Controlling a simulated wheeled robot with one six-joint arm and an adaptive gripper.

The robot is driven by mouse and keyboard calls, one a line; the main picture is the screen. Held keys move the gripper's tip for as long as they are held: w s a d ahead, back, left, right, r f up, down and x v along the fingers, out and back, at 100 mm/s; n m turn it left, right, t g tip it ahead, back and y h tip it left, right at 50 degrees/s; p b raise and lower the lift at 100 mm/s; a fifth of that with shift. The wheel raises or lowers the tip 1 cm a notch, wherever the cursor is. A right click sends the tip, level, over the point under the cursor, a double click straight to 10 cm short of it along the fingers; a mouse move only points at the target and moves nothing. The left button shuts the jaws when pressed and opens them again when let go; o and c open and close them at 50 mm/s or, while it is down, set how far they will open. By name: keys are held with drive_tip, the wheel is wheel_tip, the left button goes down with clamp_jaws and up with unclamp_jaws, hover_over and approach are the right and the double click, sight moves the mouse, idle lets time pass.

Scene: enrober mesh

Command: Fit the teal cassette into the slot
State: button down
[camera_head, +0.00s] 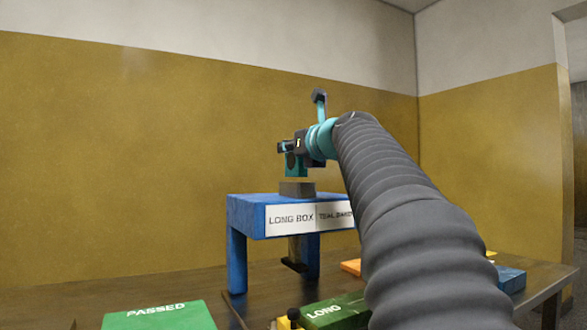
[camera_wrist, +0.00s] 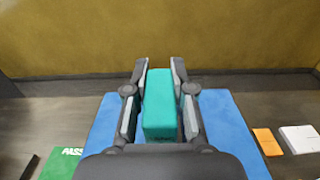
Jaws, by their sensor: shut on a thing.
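The teal cassette (camera_head: 297,167) hangs from my gripper (camera_head: 293,146), above the blue stand (camera_head: 255,207) in the head view. In the wrist view the cassette (camera_wrist: 160,104) is between the two fingers of my gripper (camera_wrist: 160,85), which is shut on it. A grey block-like collar (camera_head: 297,189) sits on the stand's top, just under the cassette. I cannot tell whether cassette and collar touch. The slot opening is not visible in either view. The stand's label (camera_head: 292,219) reads "LONG BOX", with further text partly hidden by my arm.
A green "PASSED" block (camera_head: 160,314) lies front left on the brown table (camera_head: 70,296). A dark green "LONG" block (camera_head: 335,312) lies in front of the stand. An orange piece (camera_wrist: 267,142) and a white piece (camera_wrist: 300,138) lie right of the stand.

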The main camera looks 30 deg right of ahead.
sight(292, 166)
wheel_tip(292, 166, down, 4)
drive_tip(key=shift+f+b, duration=0.1)
drive_tip(key=shift+b, duration=0.95)
drive_tip(key=c, duration=1)
unclamp_jaws()
drive_tip(key=s+b, duration=0.1)
drive_tip(key=s, duration=1.1)
drive_tip(key=shift+d, duration=0.25)
